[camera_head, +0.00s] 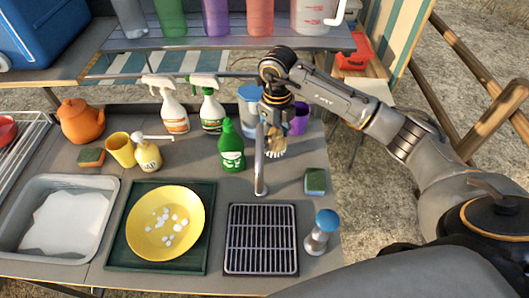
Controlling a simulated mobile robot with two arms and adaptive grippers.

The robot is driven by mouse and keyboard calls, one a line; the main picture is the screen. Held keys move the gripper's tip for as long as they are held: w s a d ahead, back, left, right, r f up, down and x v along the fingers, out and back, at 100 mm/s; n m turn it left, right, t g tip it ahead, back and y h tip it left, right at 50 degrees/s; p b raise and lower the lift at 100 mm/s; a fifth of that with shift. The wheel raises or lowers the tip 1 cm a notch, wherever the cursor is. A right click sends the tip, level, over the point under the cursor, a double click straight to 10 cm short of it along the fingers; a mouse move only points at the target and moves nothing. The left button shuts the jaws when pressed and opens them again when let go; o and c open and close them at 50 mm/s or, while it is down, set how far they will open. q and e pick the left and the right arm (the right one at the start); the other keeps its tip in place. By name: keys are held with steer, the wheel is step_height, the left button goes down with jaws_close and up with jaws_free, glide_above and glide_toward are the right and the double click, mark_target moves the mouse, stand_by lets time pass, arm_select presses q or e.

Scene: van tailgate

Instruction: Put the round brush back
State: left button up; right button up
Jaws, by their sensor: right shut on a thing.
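My right gripper (276,112) is shut on the round brush (276,146), whose pale bristles and tan head hang down below the fingers. The brush's upper part is hidden by the gripper. It is held above the counter, behind the upright metal tap (260,170) in the picture. A container with a blue rim (249,97) stands just left of the gripper, and a purple cup (300,118) stands just right of it. My left gripper is not in view.
A green bottle (231,148) and spray bottles (171,108) stand left of the gripper. A sponge (315,181), a blue-topped shaker (322,232) and a drain rack (261,240) are in front. A yellow plate (185,240) with white bits lies on a green tray (119,262).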

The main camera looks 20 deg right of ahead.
mark_target(278, 143)
steer(key=f, duration=0.2)
steer(key=s+f+p, duration=0.1)
steer(key=f, duration=0.1)
steer(key=shift+s+d, duration=0.1)
steer(key=shift+d, duration=0.05)
steer(key=shift+f, duration=0.25)
steer(key=shift+w+f, duration=0.2)
steer(key=shift+f, duration=0.2)
step_height(278, 143, down, 3)
steer(key=shift+p, duration=0.55)
steer(key=o, duration=0.7)
steer(key=shift+f, duration=0.2)
steer(key=shift+c, duration=0.2)
steer(key=o, duration=0.4)
steer(key=shift+r, duration=0.1)
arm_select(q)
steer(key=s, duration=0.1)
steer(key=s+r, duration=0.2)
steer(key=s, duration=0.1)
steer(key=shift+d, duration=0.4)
arm_select(e)
steer(key=shift+o, duration=0.2)
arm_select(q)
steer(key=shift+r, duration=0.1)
